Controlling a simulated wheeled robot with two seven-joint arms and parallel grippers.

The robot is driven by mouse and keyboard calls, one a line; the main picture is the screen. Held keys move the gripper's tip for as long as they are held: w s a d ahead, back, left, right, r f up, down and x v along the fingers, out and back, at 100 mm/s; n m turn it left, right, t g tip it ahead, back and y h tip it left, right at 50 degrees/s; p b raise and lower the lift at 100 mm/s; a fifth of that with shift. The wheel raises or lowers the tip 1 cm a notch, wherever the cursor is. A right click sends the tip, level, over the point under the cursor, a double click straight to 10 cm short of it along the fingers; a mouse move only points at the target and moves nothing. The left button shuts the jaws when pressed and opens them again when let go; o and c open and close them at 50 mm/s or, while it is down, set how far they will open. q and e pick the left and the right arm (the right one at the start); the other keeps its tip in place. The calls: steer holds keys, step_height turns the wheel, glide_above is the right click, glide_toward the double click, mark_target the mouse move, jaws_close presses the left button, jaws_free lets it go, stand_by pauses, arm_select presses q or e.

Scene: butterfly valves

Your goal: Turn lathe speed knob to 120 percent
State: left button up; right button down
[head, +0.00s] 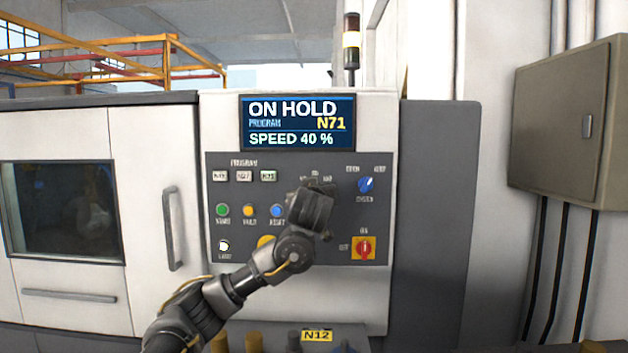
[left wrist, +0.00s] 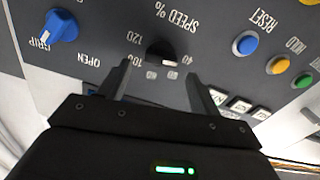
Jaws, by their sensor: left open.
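The black speed knob (left wrist: 162,52) shows in the left wrist view, with "SPEED %" and several numbers from 40 to 120 printed upside down around it. In the head view my gripper hides it. The lathe's display (head: 297,122) reads ON HOLD, PROGRAM N71, SPEED 40 %. My left gripper (head: 314,205) is in front of the control panel (head: 340,215). In the left wrist view its two fingers (left wrist: 158,84) are spread, with the knob just beyond and between their tips and nothing held. I cannot tell the exact gap to the panel.
A blue rotary knob (head: 366,184) and a red switch (head: 363,248) on a yellow plate sit right of my gripper. Green, yellow and blue buttons (head: 277,211) lie left, below the program keys (head: 243,176). A door handle (head: 172,228) stands further left.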

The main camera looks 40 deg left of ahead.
arm_select(q)
steer(key=shift+p+x, duration=0.4)
steer(key=shift+x, duration=0.95)
steer(key=c, duration=1)
